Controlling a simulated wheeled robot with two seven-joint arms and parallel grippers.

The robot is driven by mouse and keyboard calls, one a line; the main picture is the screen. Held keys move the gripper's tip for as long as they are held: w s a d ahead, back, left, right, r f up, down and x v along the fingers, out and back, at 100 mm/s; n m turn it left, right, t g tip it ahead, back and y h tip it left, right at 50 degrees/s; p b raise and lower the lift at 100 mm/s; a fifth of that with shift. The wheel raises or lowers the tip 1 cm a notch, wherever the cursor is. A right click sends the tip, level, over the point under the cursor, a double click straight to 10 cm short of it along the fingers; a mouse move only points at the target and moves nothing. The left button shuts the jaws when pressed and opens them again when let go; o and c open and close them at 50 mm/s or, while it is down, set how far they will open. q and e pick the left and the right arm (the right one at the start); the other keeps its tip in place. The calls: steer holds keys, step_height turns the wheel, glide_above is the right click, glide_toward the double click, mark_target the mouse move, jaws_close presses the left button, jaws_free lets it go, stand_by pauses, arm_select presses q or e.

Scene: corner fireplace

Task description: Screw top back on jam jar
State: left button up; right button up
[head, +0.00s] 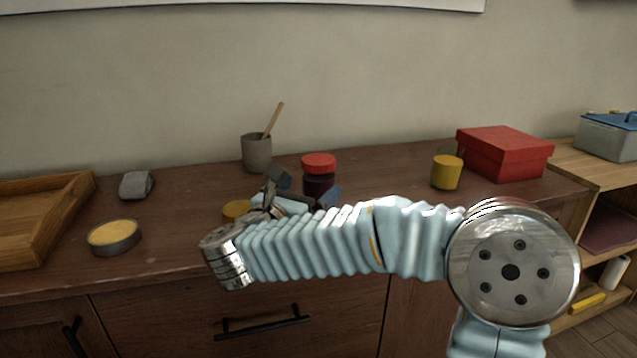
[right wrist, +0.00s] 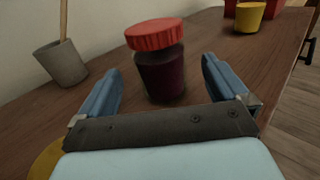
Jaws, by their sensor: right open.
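The jam jar (head: 319,184) is dark, stands upright on the brown wooden cabinet top, and is partly hidden by my right arm in the head view. Its red ribbed top (head: 319,162) rests on its mouth. In the right wrist view the top (right wrist: 154,34) looks slightly off-centre to the left over the jar (right wrist: 163,76); I cannot tell whether it is threaded. My right gripper (right wrist: 160,72) is open, its blue fingers apart on either side of the jar's near side, below the top. In the head view the right gripper (head: 305,188) is partly hidden by its arm. My left gripper is not in view.
A grey cup (head: 256,153) with a wooden stick stands behind left. A yellow cup (head: 446,173) and red box (head: 504,153) stand right. A round yellow-topped tin (head: 114,237), grey object (head: 137,185) and wooden tray (head: 68,203) lie left. Another yellow item (head: 237,210) is near my gripper.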

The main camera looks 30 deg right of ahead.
mark_target(310, 186)
steer(key=shift+w+d, duration=0.1)
steer(key=shift+w+d+r, duration=0.15)
steer(key=shift+w+d, duration=0.05)
steer(key=shift+d, duration=0.1)
steer(key=p+x, duration=0.2)
steer(key=x, duration=0.1)
steer(key=shift+w+d, duration=0.15)
steer(key=shift+d, duration=0.1)
steer(key=shift+w+d, duration=0.25)
steer(key=shift+d, duration=0.05)
steer(key=c, duration=1.1)
steer(key=shift+c, duration=1)
